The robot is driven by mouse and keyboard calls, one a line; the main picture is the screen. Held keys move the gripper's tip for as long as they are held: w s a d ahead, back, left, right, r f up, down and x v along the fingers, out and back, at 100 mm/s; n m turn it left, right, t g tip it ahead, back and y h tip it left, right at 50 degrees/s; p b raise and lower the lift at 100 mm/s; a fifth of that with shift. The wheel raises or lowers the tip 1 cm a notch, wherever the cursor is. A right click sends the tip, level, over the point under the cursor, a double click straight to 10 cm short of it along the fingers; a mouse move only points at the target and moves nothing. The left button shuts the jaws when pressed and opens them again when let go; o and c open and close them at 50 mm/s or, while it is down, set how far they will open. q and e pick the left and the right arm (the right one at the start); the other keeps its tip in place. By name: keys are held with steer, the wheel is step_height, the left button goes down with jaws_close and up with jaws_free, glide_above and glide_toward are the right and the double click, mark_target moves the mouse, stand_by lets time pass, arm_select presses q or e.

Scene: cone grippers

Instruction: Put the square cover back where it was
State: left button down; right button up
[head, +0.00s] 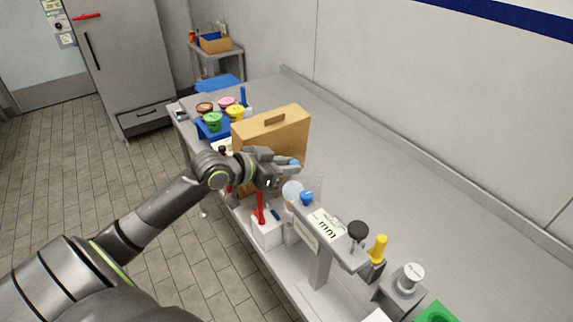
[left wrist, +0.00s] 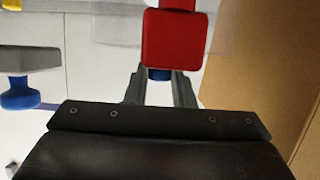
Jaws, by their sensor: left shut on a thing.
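My left gripper (head: 286,166) is at the middle of the head view, above the fixture at the near edge of the bench and in front of the cardboard box. It is shut on a small blue knob (head: 295,162), which also shows between the fingers in the left wrist view (left wrist: 158,74). A faint see-through square pane (head: 312,186) shows just below the gripper; it seems to be the square cover, but its edges are hard to make out. The place it came from cannot be told. My right gripper is not in view.
A cardboard box (head: 285,130) stands close behind the gripper. A red upright handle (head: 260,208), a second blue knob (head: 307,198), a black knob (head: 358,231) and a yellow handle (head: 378,247) stand along the near edge. The bench (head: 420,180) at right is clear.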

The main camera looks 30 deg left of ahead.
arm_select(q)
steer(key=c, duration=1.1)
jaws_free()
steer(key=shift+c, duration=0.2)
steer(key=shift+s+a, duration=0.1)
steer(key=shift+s+a, duration=0.15)
steer(key=shift+s, duration=0.1)
steer(key=p+v, duration=0.1)
steer(key=v, duration=0.7)
steer(key=shift+w+r, duration=0.1)
steer(key=shift+r, duration=0.05)
steer(key=p+v, duration=0.8)
steer(key=p, duration=0.2)
steer(key=shift+s, duration=0.35)
